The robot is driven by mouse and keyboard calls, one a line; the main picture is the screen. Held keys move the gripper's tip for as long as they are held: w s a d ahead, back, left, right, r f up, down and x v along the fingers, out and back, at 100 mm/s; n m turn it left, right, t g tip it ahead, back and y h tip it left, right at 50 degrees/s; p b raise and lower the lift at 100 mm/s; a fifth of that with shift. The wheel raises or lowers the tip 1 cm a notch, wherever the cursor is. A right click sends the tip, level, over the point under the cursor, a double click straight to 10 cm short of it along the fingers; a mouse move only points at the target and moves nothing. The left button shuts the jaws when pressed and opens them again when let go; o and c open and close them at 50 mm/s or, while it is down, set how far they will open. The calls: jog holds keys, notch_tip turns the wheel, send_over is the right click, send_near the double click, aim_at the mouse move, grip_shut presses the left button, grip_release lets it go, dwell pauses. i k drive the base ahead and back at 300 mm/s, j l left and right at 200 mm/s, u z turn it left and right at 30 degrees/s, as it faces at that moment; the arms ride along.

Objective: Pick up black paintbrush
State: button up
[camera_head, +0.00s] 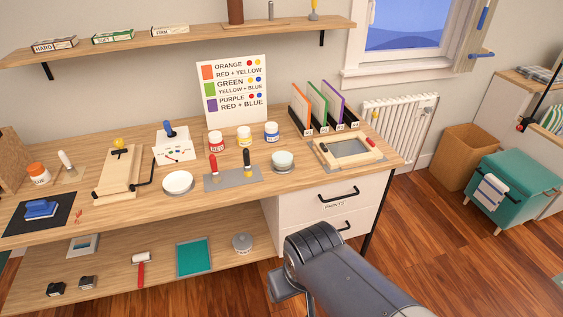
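A black-handled tool with a yellow lower end (247,160), which looks like the black paintbrush, is on a grey mat (222,185) on the wooden workbench. A similar red-handled tool (213,165) is to its left on the same mat. My grey arm reaches in from the lower right, in front of the bench and well short of the mat.
A white bowl (178,182) is left of the mat and a pale round container (283,161) is right of it. Red (216,140), yellow (244,135) and blue (271,131) paint jars stand behind. A wooden frame (349,149) lies farther right.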

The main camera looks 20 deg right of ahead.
aim_at(247, 167)
jog(key=i+u, duration=0.15)
jog(key=i, duration=0.25)
jog(key=i+l+u, duration=0.1)
jog(key=i, duration=0.35)
jog(key=i+l+u, duration=0.15)
jog(key=i, duration=0.25)
